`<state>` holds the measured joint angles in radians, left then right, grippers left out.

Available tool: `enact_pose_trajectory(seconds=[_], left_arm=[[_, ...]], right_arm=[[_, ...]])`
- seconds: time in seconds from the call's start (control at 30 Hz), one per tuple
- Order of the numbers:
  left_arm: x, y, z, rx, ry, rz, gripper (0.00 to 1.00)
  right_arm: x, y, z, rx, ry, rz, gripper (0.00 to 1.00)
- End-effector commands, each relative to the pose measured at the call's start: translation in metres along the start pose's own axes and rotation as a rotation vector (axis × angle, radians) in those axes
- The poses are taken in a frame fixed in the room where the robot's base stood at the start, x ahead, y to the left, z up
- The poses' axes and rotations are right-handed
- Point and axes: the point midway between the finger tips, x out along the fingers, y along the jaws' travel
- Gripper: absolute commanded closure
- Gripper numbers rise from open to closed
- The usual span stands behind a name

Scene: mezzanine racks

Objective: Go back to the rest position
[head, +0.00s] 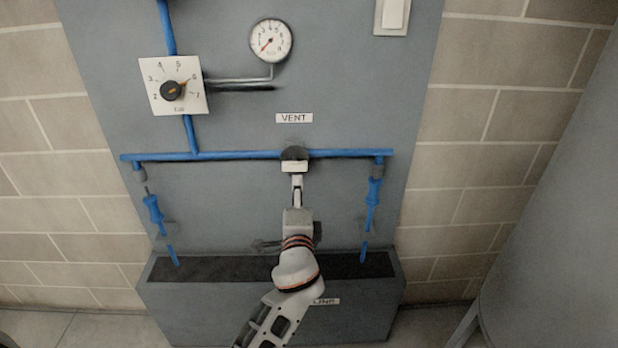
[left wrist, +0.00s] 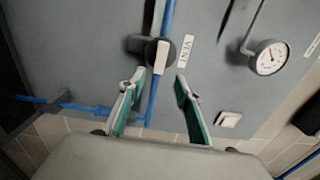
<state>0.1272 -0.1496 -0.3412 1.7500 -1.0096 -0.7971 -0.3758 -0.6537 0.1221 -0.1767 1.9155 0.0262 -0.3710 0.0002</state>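My left gripper (head: 297,185) is in front of the panel, just below the VENT valve knob (head: 295,153) in the head view. In the left wrist view, the left gripper (left wrist: 158,84) has its two green-lined fingers spread with nothing between them. The dark knob with its pale handle (left wrist: 161,57) lies beyond the fingertips, apparently apart from them. The VENT label (left wrist: 186,50) is beside it. My right gripper is in neither view.
The grey panel (head: 350,80) carries a gauge (head: 270,40), a dial (head: 173,90), a white switch (head: 392,14) and blue pipes (head: 240,155). A grey trough (head: 190,305) stands below. A large grey body (head: 560,240) stands at right.

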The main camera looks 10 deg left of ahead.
Motion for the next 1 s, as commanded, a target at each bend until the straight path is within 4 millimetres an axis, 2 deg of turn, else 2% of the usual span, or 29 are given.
enact_pose_trajectory(seconds=[0.07,0.17,0.27,0.37,0.4,0.5,0.6,0.7,0.8,0.9,1.0], left_arm=[[0.000,0.001,0.000,-0.002,0.001,0.002,0.67],[-0.005,0.017,0.003,-0.025,0.012,0.030,0.67],[-0.018,0.056,0.009,-0.094,0.041,0.100,0.67],[-0.044,0.113,0.020,-0.217,0.076,0.212,0.67],[-0.058,0.137,0.025,-0.276,0.089,0.263,0.67],[-0.098,0.193,0.039,-0.438,0.105,0.389,0.67],[-0.145,0.241,0.056,-0.614,0.100,0.514,0.67],[-0.196,0.279,0.074,-0.795,0.074,0.631,0.67],[-0.240,0.304,0.092,-0.962,0.032,0.722,0.67],[-0.274,0.318,0.106,-1.090,-0.013,0.784,0.67],[-0.292,0.324,0.114,-1.169,-0.041,0.816,0.67]], right_arm=[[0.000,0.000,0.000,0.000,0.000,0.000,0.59],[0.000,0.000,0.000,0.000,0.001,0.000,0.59],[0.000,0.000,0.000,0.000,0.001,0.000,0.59],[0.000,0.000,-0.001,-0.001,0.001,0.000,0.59],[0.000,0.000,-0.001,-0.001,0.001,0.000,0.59],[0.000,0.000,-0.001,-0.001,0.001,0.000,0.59],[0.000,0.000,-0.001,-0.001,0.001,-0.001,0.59],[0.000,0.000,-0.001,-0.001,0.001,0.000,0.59],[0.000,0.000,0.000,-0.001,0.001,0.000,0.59],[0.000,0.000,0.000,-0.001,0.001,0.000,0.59],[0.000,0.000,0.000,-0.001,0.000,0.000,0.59]])
